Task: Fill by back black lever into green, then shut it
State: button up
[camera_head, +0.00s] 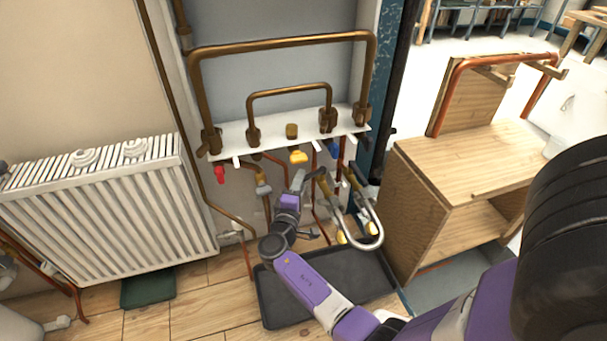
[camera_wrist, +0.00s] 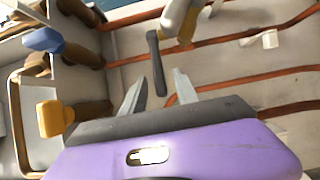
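My gripper (camera_head: 299,181) is under the white manifold shelf in the head view. In the wrist view its two grey fingers (camera_wrist: 160,78) are apart. A black lever (camera_wrist: 156,62) hangs from a brass and grey fitting, with its lower end between or just beyond the fingertips; contact cannot be told. In the head view a dark lever (camera_head: 315,172) shows just right of my gripper, by the brass taps with a silver U-shaped spout (camera_head: 372,236). Whether it is the back one is unclear. A dark green flat object (camera_head: 148,288) lies on the floor below the radiator.
A black tray (camera_head: 378,291) lies under the taps. Red (camera_head: 220,174), yellow (camera_head: 298,157) and blue (camera_head: 333,150) handles hang under the shelf. Copper pipes run close around my gripper. A radiator (camera_head: 100,215) stands left, a wooden cabinet (camera_head: 400,205) right.

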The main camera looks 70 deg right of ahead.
jog(key=d, duration=0.3)
jog(key=d+b, duration=0.1)
jog(key=shift+w+d, duration=0.25)
jog(key=shift+w, duration=0.1)
grip_shut()
jog(key=shift+f, duration=0.1)
dwell(1.1)
